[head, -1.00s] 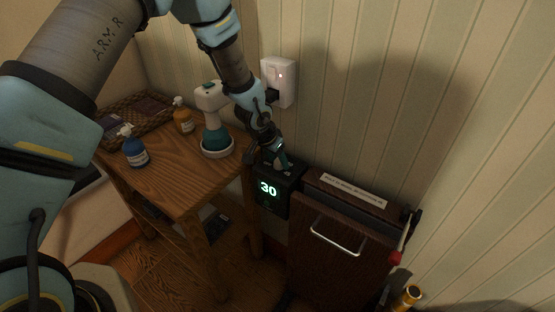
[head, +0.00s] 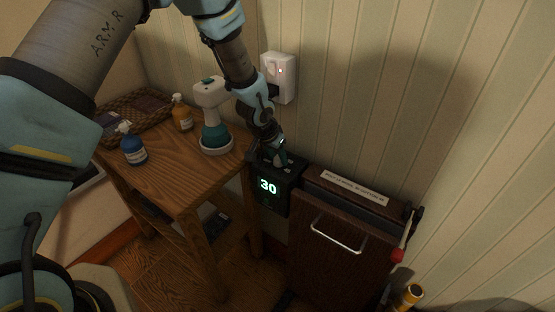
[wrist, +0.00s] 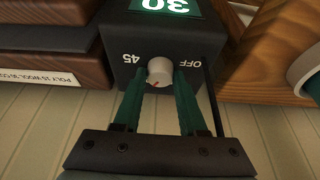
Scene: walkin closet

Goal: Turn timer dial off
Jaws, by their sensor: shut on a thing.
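The timer is a black box (head: 271,200) with a lit display reading 30, mounted beside the wooden press in the head view. In the wrist view its top face (wrist: 188,50) shows upside down, with "45" at left and "OFF" at right. A small grey dial (wrist: 160,71) with a red mark sits between those labels. The red mark is on the dial's side nearest my gripper. My gripper (wrist: 159,86) has its two green fingers shut on the dial, one on each side. In the head view my gripper (head: 280,160) reaches down onto the timer's top, and the dial is hidden there.
A wooden side table (head: 190,177) stands left of the timer, with a blue bottle (head: 134,149), an amber bottle (head: 182,117) and a white-and-teal device (head: 213,120). The dark wooden press (head: 335,240) is close on the right. A wall outlet (head: 280,77) is behind my arm.

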